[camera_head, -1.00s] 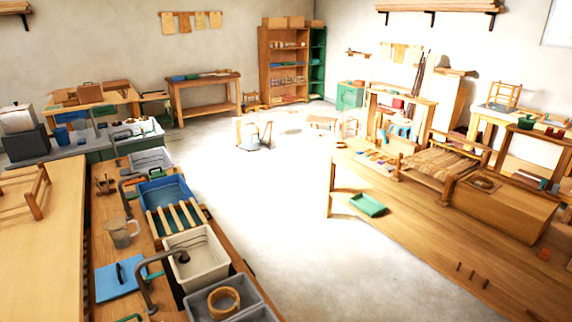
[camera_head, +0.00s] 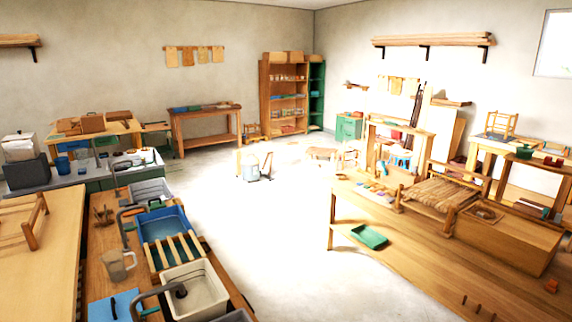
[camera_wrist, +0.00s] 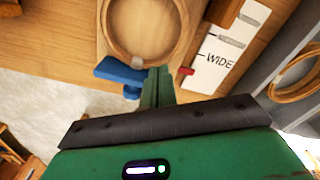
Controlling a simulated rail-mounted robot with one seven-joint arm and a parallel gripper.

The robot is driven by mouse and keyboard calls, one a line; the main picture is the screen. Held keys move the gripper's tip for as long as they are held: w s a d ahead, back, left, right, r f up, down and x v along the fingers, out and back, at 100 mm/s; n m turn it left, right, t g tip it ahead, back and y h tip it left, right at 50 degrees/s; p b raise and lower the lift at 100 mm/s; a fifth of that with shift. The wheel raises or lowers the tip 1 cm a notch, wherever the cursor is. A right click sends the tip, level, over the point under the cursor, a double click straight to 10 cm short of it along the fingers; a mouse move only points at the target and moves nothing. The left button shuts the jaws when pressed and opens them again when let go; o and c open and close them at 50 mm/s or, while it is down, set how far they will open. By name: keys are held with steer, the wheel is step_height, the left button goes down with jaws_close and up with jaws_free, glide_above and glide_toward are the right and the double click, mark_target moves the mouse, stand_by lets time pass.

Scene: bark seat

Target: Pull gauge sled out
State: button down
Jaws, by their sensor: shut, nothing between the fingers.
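In the wrist view my gripper (camera_wrist: 157,85) is shut and empty, its green fingers pressed together. Just beyond the fingertips is a wooden piece with a round rim (camera_wrist: 183,42). A blue part (camera_wrist: 121,73) sits left of the fingertips; whether the fingers touch it is unclear. A white card marked WIDE (camera_wrist: 222,60) lies to the right, with a small red part (camera_wrist: 187,71) at its left edge. I cannot tell for sure which piece is the gauge sled. My gripper is not clearly seen in the head view.
A grey tray with a coiled ring (camera_wrist: 297,83) is at the wrist view's right. In the head view a long wooden bench (camera_head: 420,255) with a woven seat frame (camera_head: 440,188) and green tray (camera_head: 369,237) stands right. Pale floor (camera_head: 285,235) is open between benches.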

steer(key=shift+f, duration=0.1)
stand_by(0.5)
steer(key=shift+f+b, duration=1.1)
steer(key=shift+f, duration=0.4)
steer(key=shift+d+f, duration=0.15)
steer(key=shift+f, duration=0.15)
steer(key=shift+w+d+f+b, duration=0.1)
steer(key=shift+w+d+b, duration=0.1)
steer(key=shift+b, duration=0.2)
steer(key=shift+d, duration=0.1)
step_height(320, 180, up, 8)
steer(key=a+p, duration=0.1)
steer(key=p, duration=0.7)
steer(key=shift+s+f, duration=0.2)
steer(key=shift+s, duration=0.1)
